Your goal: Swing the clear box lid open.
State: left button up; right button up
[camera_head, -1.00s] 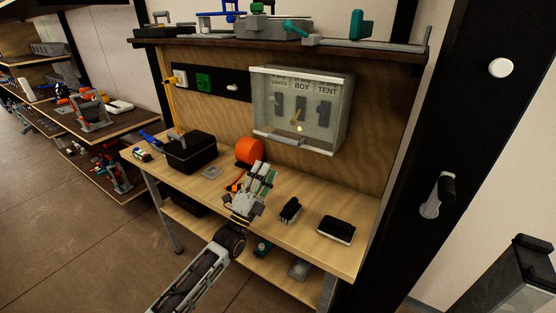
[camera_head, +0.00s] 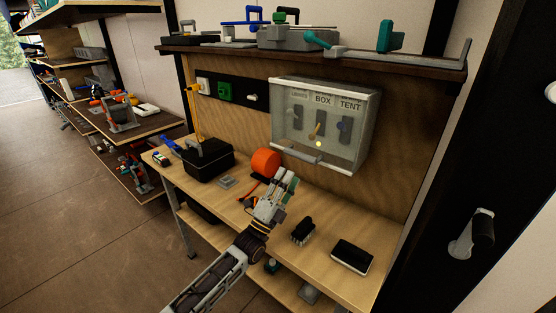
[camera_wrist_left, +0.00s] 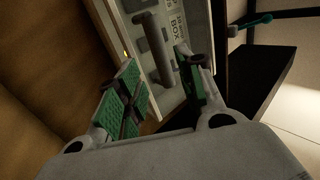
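The clear box (camera_head: 325,125) is mounted on the wooden back panel, with labelled switches inside and its clear lid shut. A grey bar handle (camera_head: 303,156) runs along the lid's lower edge. My left gripper (camera_head: 286,183) is below and slightly left of that handle, above the bench. In the left wrist view my left gripper (camera_wrist_left: 160,92) is open, with green pads and nothing between them. The lid handle (camera_wrist_left: 155,47) lies ahead of the fingers, apart from them as far as I can tell. My right gripper is not in view.
On the bench are a black toolbox (camera_head: 207,160), an orange round object (camera_head: 265,162), a black brush-like item (camera_head: 303,231) and a black-and-white block (camera_head: 351,256). A shelf (camera_head: 400,66) with tools juts out above the box. A dark post (camera_head: 450,170) stands right.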

aim_at(298, 157)
pick_arm(q)
jog(key=shift+x, duration=4.05)
jog(key=shift+s, duration=0.15)
grip_shut()
jog(key=shift+s+a+r+p, duration=0.15)
jog(key=shift+s+a+p, duration=0.15)
jog(key=shift+s+p, duration=0.1)
jog(key=s+a+p, duration=0.1)
jog(key=s+a+r+p, duration=0.1)
jog(key=s+p, duration=0.1)
jog(key=shift+s+a+r, duration=0.1)
jog(key=shift+a+r, duration=0.15)
